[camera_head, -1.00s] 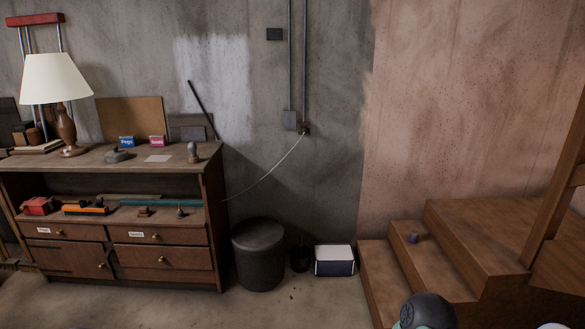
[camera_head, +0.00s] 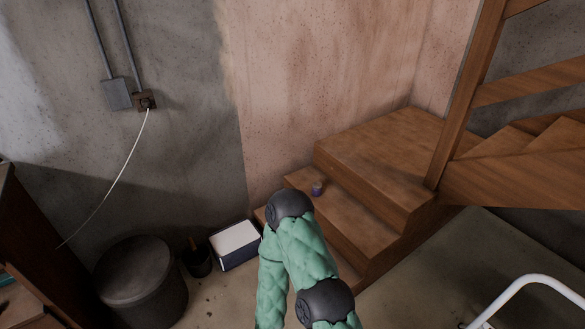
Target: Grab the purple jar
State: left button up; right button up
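The purple jar (camera_head: 317,189) is small and stands on a wooden step in the middle of the head view, against the foot of the higher step. One of my arms, green with dark joints, rises from the bottom middle. Its upper dark joint appears just left of and below the jar in the picture, covering part of the steps. Neither gripper shows, so I cannot see fingers near the jar.
The wooden stairs (camera_head: 375,150) turn right beside a post and rails (camera_head: 465,95). A dark round bin (camera_head: 140,280), a small dark pot (camera_head: 197,262) and a white-topped box (camera_head: 235,243) stand left of the steps. A white tube (camera_head: 535,282) curves at lower right.

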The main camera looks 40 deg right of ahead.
aim_at(317, 190)
jog(key=i+z, duration=0.1)
jog(key=z, duration=0.75)
jog(key=i+j+z, duration=0.15)
jog(key=z, duration=0.65)
jog(key=i+j+u, duration=0.15)
jog(key=i+j, duration=0.2)
jog(key=i, duration=0.2)
jog(key=i+j+u, duration=0.15)
jog(key=i, duration=0.35)
jog(key=i+j+u, duration=0.15)
jog(key=i+j, duration=0.15)
jog(key=i, duration=0.25)
jog(key=i+j+u, duration=0.15)
jog(key=i, duration=0.45)
